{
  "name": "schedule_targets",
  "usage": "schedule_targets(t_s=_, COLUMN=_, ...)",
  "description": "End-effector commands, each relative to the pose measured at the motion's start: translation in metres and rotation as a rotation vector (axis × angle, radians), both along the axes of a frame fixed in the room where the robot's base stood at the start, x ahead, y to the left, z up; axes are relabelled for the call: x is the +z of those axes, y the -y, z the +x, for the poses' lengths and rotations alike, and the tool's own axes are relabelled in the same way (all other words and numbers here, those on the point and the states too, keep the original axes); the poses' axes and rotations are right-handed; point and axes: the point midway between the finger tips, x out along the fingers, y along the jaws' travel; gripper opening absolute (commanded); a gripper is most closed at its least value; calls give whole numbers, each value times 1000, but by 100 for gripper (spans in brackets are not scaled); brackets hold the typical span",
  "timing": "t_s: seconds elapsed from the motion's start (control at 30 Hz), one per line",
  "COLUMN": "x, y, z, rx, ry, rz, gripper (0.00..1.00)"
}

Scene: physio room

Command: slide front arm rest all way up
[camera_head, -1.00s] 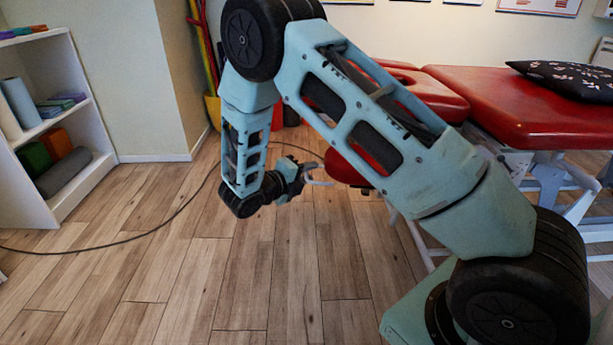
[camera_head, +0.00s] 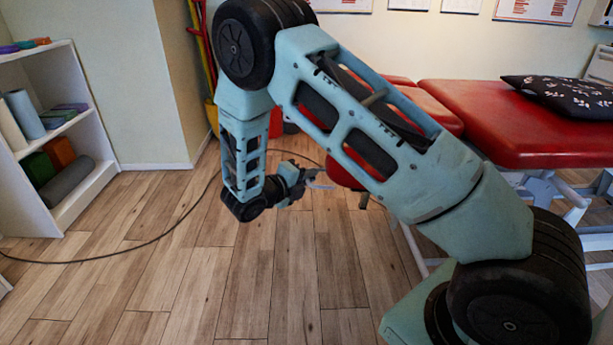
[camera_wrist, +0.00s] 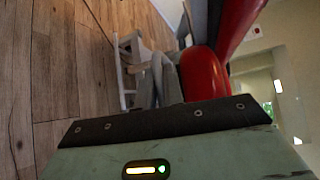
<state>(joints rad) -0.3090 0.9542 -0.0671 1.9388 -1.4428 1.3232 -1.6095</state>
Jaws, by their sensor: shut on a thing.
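The front arm rest is a red pad (camera_head: 341,173) at the near left end of the red treatment table (camera_head: 500,130). It is partly hidden behind my arm in the head view. My gripper (camera_head: 320,180) is at the left edge of the arm rest. The exact contact is too small to make out.
A black patterned pillow (camera_head: 562,95) lies on the table. A white shelf (camera_head: 75,150) with rolls and blocks stands at the left. A black cable (camera_head: 150,241) crosses the wooden floor. The floor in front is otherwise clear.

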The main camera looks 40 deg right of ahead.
Motion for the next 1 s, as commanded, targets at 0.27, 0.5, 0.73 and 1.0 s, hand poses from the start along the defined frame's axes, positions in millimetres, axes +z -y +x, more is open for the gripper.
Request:
schedule_targets(t_s=0.27, x=46, y=3, z=-2, rx=1, ry=3, rz=-2, gripper=0)
schedule_targets(t_s=0.5, x=77, y=5, z=-4, rx=1, ry=2, rz=-2, gripper=0)
schedule_targets(t_s=0.73, x=91, y=7, z=-5, rx=1, ry=2, rz=-1, gripper=0)
schedule_targets(t_s=1.0, x=92, y=8, z=-5, rx=0, ry=4, rz=-4, gripper=0)
